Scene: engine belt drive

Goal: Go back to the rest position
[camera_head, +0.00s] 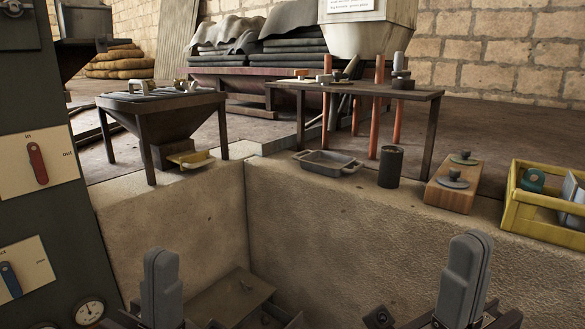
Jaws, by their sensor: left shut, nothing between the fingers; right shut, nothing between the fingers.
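My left gripper (162,262) stands at the lower left of the head view, its grey fingers together and pointing up. My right gripper (468,256) stands at the lower right in a similar pose, fingers together and tilted slightly. Both are shut and empty, and they are well apart from each other. Neither appears to touch anything. The lower parts of both arms are cut off by the bottom edge.
A dark panel with a red lever (37,163), a blue lever (11,279) and a gauge (89,313) stands at left. A stone ledge holds a grey tray (327,168), a dark cylinder (390,167), a wooden block (449,196) and a yellow crate (545,222).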

